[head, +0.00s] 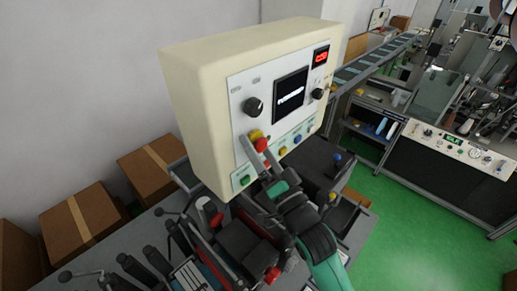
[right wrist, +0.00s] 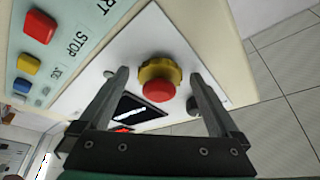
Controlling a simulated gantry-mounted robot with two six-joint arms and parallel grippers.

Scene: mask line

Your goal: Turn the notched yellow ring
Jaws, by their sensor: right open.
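The notched yellow ring (head: 255,134) sits around the base of a red mushroom button (head: 261,145) on the front panel of a cream control box (head: 207,87). In the right wrist view the yellow ring (right wrist: 147,72) and the red button (right wrist: 158,91) face the camera. My right gripper (head: 257,150) is open at the panel. In the right wrist view its fingers (right wrist: 158,75) stand on either side of the ring, with a visible gap on both sides. Nothing is held. My left gripper is not in view.
The panel also carries black knobs (head: 254,105), a dark screen (head: 290,91) and a green button (head: 245,180). Start and stop buttons (right wrist: 39,26) show in the right wrist view. Cardboard boxes (head: 82,219) stand at the left; open green floor (head: 395,225) lies at the right.

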